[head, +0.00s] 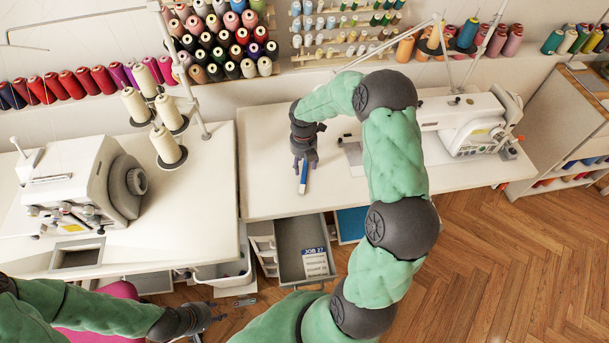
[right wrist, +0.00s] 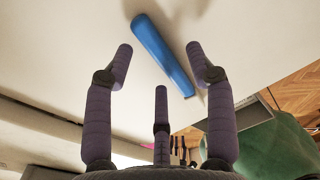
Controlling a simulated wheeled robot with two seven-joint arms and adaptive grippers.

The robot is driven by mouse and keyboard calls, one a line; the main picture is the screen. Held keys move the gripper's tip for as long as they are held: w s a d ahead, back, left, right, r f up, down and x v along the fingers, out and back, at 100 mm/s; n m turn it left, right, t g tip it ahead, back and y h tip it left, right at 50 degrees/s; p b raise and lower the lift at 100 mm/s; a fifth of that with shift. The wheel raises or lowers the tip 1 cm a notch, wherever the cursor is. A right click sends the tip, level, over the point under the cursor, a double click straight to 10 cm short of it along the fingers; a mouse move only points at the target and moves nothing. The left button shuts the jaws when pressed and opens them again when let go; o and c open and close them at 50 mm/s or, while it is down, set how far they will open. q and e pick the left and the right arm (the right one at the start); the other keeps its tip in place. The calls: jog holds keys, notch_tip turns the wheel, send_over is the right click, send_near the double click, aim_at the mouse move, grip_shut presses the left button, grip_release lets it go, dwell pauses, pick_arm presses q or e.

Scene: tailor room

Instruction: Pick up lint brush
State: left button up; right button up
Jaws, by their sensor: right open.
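The lint brush (head: 303,178) is a slim blue piece lying on the white sewing table (head: 270,190), near its front edge. In the right wrist view the blue brush (right wrist: 160,52) lies slanted across the gap between the fingers. My right gripper (head: 305,163) points down at the table right by the brush; its open fingers (right wrist: 160,65) stand around the brush without visibly closing on it. My left gripper (head: 214,314) is low at the lower left, away from the brush. Its fingers are too small to judge.
A sewing machine (head: 475,125) stands at the table's right, partly behind my right arm. An overlocker (head: 80,185) with thread cones stands on the left table. Thread racks (head: 225,45) line the wall. An open grey drawer (head: 290,262) is below the table edge.

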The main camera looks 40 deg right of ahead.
jog(key=shift+f, duration=0.7)
jog(key=shift+c, duration=0.3)
jog(key=c, duration=0.9)
jog(key=shift+r, duration=0.1)
